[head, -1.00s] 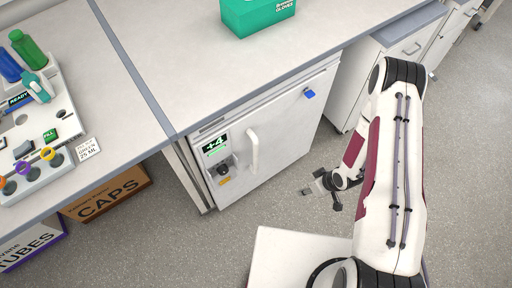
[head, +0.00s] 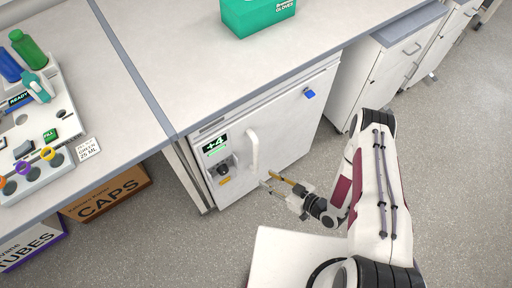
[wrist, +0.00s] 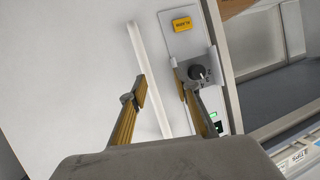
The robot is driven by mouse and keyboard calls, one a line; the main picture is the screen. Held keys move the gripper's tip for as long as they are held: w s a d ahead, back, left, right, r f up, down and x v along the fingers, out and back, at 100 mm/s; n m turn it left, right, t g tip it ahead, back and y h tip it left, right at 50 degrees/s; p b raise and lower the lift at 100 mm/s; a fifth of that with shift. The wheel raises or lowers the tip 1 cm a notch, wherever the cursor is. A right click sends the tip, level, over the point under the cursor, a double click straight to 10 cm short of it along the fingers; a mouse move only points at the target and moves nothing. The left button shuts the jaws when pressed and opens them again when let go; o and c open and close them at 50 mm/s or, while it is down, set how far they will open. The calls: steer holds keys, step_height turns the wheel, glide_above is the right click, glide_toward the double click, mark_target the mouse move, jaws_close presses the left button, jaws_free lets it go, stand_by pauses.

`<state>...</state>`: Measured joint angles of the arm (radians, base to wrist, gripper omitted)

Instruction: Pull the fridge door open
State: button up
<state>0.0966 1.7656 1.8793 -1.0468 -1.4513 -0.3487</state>
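The white fridge door (head: 285,135) is shut under the bench. Its white vertical handle (head: 253,149) stands on the door's left side, beside a panel with a green +4 display (head: 215,144) and a dark knob (head: 223,169). My gripper (head: 272,179) is open and empty, just in front of the door, low and to the right of the handle. In the wrist view the handle (wrist: 148,75) is a long white bar, and its near end lies between the two yellow-padded fingers (wrist: 160,92) as seen, apart from them. The knob (wrist: 196,72) shows behind the right finger.
A blue latch-like piece (head: 309,93) sits at the door's upper right. The bench edge (head: 260,98) overhangs the door. A CAPS box (head: 108,196) stands on the floor to the left. Grey floor (head: 225,235) in front of the door is clear.

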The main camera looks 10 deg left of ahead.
mark_target(256, 148)
steer(key=w+r+t+y, duration=0.2)
steer(key=w+r+t, duration=0.1)
steer(key=r, duration=0.6)
steer(key=shift+y, duration=0.4)
steer(key=shift+w+a, duration=0.2)
steer(key=shift+a, duration=0.05)
steer(key=shift+x, duration=3.8)
steer(key=shift+d, duration=0.1)
jaws_close()
